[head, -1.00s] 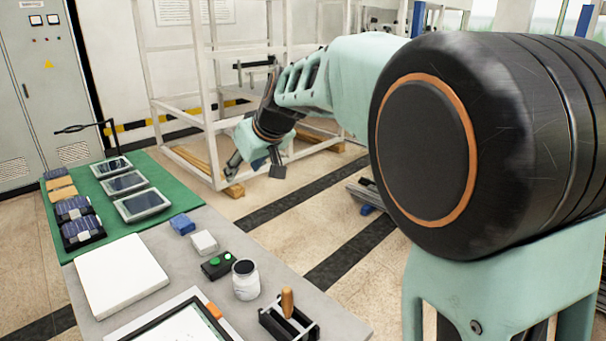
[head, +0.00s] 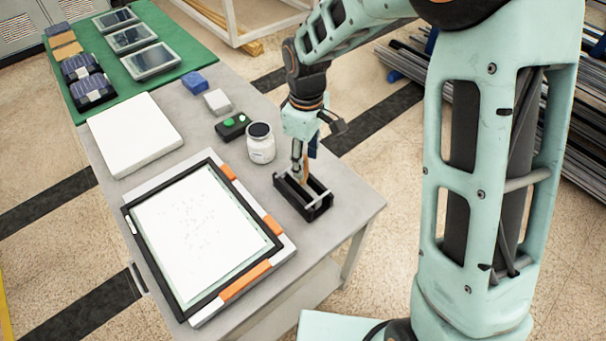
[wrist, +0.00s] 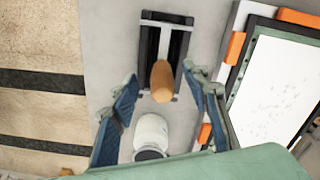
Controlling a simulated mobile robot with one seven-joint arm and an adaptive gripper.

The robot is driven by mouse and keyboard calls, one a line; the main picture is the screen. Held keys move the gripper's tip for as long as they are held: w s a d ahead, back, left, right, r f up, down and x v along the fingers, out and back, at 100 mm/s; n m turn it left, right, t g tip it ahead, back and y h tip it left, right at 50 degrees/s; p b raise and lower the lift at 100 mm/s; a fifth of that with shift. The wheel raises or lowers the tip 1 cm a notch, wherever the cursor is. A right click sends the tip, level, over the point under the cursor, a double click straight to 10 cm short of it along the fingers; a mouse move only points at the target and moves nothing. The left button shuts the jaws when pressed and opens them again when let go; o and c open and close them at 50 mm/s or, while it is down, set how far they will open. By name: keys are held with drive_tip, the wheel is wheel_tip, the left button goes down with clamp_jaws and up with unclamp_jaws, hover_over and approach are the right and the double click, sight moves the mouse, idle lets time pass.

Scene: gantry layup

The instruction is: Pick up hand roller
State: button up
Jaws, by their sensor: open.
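The hand roller shows as a wooden handle (head: 304,173) standing up out of a black stand (head: 318,208) near the right edge of the table. In the wrist view the rounded handle end (wrist: 162,80) points up towards the camera, over the black stand (wrist: 183,45). My gripper (head: 307,158) is above the stand, partly covering the handle in the head view. In the wrist view its two blue-padded fingers are spread, with the handle between them near the tips (wrist: 162,95). No contact shows. The roller's lower part is hidden.
A white jar (head: 261,149) stands close beside the stand, and in the wrist view it (wrist: 152,132) lies between the fingers' lower parts. A black button box (head: 232,127), a framed white sheet (head: 196,230) and a white slab (head: 134,136) are on the grey table (head: 345,212).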

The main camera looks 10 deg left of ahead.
drive_tip(key=f, duration=0.5)
drive_tip(key=shift+w+a+p, duration=0.1)
drive_tip(key=shift+a+p, duration=0.25)
drive_tip(key=shift+a, duration=0.05)
clamp_jaws()
